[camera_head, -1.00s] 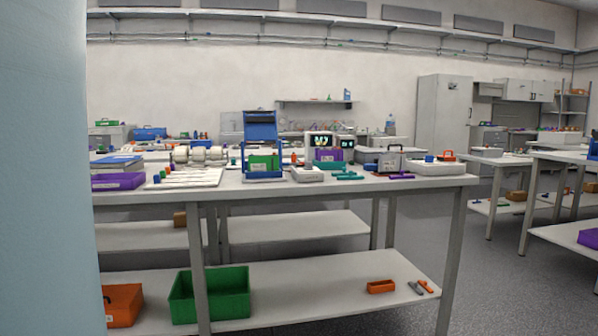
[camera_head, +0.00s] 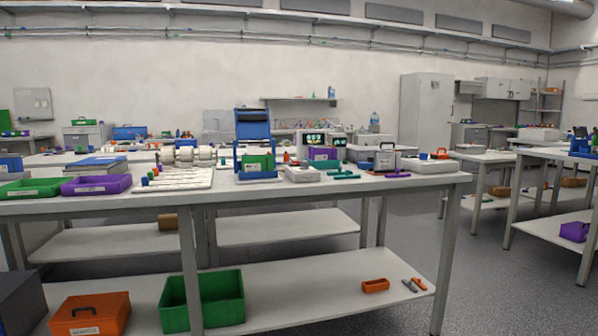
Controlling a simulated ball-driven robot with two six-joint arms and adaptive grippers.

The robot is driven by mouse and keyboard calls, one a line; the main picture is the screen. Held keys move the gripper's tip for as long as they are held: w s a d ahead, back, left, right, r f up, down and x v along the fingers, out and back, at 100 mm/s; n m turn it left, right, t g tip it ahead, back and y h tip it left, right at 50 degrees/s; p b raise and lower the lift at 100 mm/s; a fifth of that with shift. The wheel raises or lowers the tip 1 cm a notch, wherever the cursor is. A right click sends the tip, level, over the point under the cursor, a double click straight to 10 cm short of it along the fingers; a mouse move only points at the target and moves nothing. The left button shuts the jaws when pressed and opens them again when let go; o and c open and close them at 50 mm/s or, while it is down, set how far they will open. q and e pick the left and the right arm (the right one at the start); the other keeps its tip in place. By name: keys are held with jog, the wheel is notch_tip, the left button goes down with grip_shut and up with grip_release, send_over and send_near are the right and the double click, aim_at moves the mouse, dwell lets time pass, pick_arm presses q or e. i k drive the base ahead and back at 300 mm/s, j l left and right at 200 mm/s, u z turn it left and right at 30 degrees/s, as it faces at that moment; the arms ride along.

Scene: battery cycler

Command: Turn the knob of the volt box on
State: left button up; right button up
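I cannot tell for sure which thing is the volt box, and no knob can be made out at this distance. On the near workbench (camera_head: 330,190) stand a blue frame device (camera_head: 253,128) with a green box (camera_head: 257,163) in it, a unit with lit screens (camera_head: 314,138), a small white box (camera_head: 302,174) and a grey box with a black handle (camera_head: 385,160). Neither of my grippers is in view.
A green tray (camera_head: 30,188) and a purple tray (camera_head: 96,185) sit at the bench's left. The lower shelf holds a green bin (camera_head: 202,302) and an orange case (camera_head: 88,314). Grey floor (camera_head: 480,285) is open at the right, before other tables.

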aim_at(304, 164)
jog(key=i+u, duration=0.25)
jog(key=i, duration=0.2)
jog(key=i+l+u, duration=0.2)
jog(key=i, duration=0.2)
